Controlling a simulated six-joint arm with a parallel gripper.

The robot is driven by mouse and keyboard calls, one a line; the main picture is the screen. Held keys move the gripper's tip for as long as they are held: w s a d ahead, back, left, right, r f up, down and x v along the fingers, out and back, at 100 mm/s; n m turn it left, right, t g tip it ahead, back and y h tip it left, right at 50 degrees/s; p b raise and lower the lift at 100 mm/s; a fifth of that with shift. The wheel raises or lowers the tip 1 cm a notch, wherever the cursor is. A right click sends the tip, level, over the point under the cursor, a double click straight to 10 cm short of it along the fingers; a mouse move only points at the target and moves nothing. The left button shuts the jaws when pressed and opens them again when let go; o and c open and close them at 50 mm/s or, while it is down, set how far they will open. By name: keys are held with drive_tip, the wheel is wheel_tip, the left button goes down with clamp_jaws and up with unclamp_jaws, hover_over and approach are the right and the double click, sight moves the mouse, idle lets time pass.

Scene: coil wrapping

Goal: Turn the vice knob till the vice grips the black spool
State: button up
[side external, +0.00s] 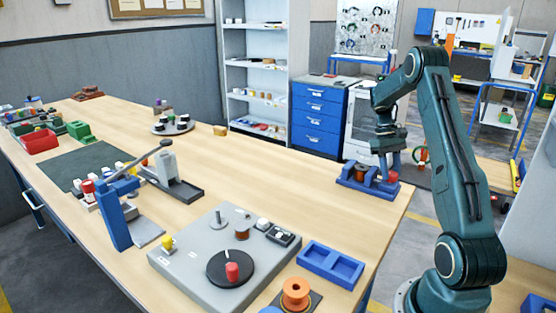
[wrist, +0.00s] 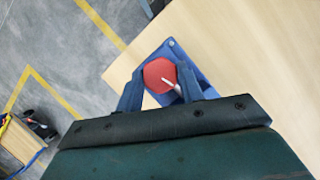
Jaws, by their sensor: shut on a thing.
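The blue vice (side external: 366,187) stands near the right edge of the bench. Its red knob (side external: 393,177) is at the vice's right end. My gripper (side external: 388,172) reaches down over that end and is shut on the knob. In the wrist view the red knob (wrist: 158,75) sits between my two fingers, with a white pointer toward the lower right. Part of the blue vice (wrist: 195,72) shows behind it. A dark, partly brown item, seemingly the black spool (side external: 371,174), is in the vice, partly hidden by my fingers. I cannot tell whether the jaws touch it.
A blue two-pocket tray (side external: 331,264) and an orange spool (side external: 295,293) lie at the front. A grey winding plate (side external: 190,262) with a black disc is left of them. A blue lever stand (side external: 114,215) is farther left. Bench around the vice is clear.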

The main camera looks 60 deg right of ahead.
drive_tip(key=shift+d+m+t+y, duration=0.1)
drive_tip(key=shift+m+t+y, duration=0.35)
drive_tip(key=shift+m, duration=1.35)
drive_tip(key=o, duration=1)
drive_tip(key=shift+n, duration=0.6)
